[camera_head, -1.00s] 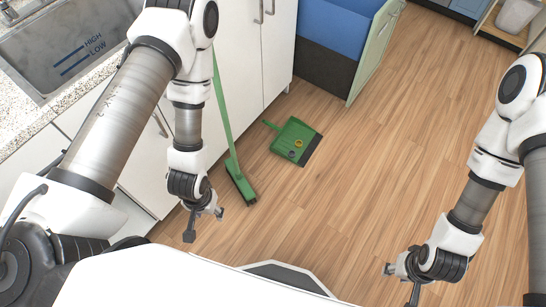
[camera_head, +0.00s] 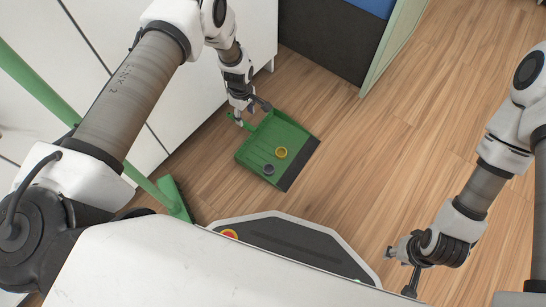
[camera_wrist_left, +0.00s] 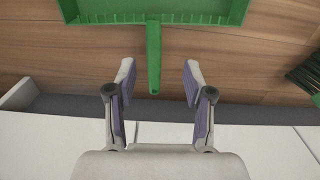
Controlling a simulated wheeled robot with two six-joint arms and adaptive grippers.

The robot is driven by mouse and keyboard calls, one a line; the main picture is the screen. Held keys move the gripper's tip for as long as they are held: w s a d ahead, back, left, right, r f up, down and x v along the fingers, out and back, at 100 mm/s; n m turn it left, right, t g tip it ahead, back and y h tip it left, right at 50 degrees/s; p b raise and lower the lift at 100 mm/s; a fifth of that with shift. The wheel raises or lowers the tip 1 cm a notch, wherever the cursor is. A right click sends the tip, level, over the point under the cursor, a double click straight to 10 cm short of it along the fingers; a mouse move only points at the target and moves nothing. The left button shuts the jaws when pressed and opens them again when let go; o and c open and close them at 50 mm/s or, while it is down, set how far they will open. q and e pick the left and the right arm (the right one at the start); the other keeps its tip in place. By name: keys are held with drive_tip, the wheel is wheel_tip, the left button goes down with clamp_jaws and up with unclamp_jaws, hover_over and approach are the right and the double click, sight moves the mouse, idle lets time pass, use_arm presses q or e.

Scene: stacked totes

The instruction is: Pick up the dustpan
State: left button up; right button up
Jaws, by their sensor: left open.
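The green dustpan (camera_head: 272,140) lies on the wooden floor beside the white cabinet front, with a yellow ring and a dark ring in its pan. My left gripper (camera_head: 248,116) is at the handle end of the dustpan. In the left wrist view the dustpan (camera_wrist_left: 152,18) is at the top, and its handle (camera_wrist_left: 153,60) points down between the two fingers of my left gripper (camera_wrist_left: 158,82). The fingers are open, with a gap on both sides of the handle. My right gripper (camera_head: 402,270) hangs over the floor at the right, away from the dustpan.
A green broom (camera_head: 174,197) stands leaning at the left, its head on the floor. White cabinets (camera_head: 170,75) rise behind my left arm. An open green-edged drawer or door (camera_head: 397,42) stands at the top. The floor right of the dustpan is clear.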

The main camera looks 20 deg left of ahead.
sight(249, 126)
use_arm(q)
drive_tip(key=shift+w+f+b, duration=0.3)
drive_tip(key=shift+f, duration=0.45)
drive_tip(key=f+b, duration=0.1)
drive_tip(key=f, duration=0.1)
drive_tip(key=f+b, duration=0.4)
drive_tip(key=f, duration=0.1)
drive_tip(key=shift+w+d, duration=0.1)
drive_tip(key=shift+d, duration=0.25)
drive_tip(key=shift+r, duration=0.1)
clamp_jaws()
use_arm(e)
wheel_tip(249, 126, down, 6)
drive_tip(key=shift+w+f, duration=0.25)
drive_tip(key=shift+w, duration=0.15)
